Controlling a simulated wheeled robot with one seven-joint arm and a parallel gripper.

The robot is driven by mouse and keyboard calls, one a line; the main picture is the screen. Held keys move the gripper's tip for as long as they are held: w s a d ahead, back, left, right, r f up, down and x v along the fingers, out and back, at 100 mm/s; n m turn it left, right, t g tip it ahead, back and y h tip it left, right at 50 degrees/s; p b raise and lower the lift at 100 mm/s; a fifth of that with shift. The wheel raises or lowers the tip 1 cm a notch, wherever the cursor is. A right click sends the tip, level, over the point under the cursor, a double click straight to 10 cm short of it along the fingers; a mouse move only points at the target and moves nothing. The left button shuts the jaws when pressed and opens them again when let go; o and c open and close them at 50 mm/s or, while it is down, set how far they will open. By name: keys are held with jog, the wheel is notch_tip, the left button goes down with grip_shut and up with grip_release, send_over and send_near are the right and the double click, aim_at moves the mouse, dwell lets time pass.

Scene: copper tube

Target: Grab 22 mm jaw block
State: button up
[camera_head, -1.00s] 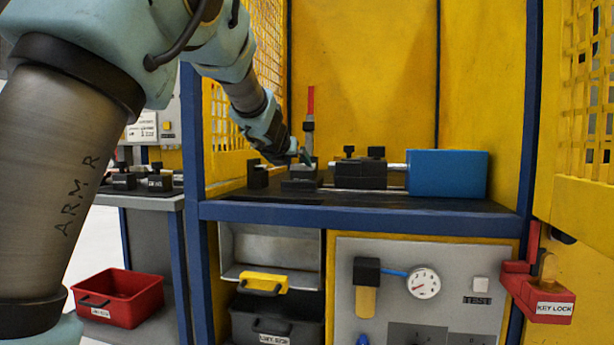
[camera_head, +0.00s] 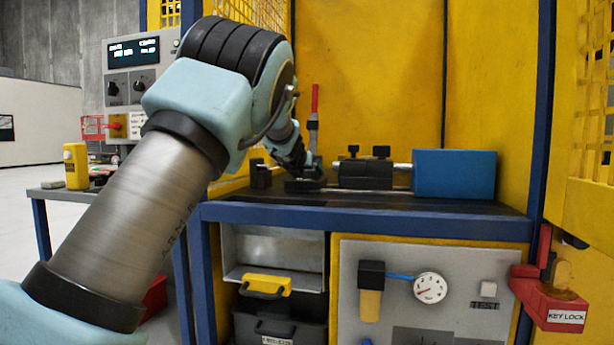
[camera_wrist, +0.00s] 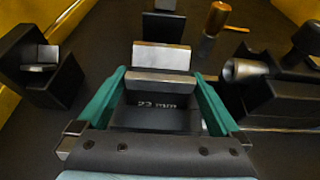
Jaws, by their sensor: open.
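The 22 mm jaw block (camera_wrist: 160,101) is dark with a pale metal top edge and white lettering that reads about "22 mm" in the wrist view. My gripper (camera_wrist: 163,82) is open, with one teal finger on each side of the block. I cannot tell whether the fingers touch it. In the head view my gripper (camera_head: 310,172) is at the left part of the bench fixture, below a red upright handle (camera_head: 315,98). The block is mostly hidden there by the gripper.
A black clamp with a metal tube end (camera_wrist: 245,69) is close on the right. A blue box (camera_head: 455,174) sits at the bench's right.

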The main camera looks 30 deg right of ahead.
jog(key=shift+w+d+f, duration=0.1)
jog(key=shift+w+d, duration=0.1)
jog(key=shift+w, duration=0.05)
jog(key=shift+c, duration=0.2)
grip_shut()
jog(key=shift+r, duration=0.2)
dwell(0.4)
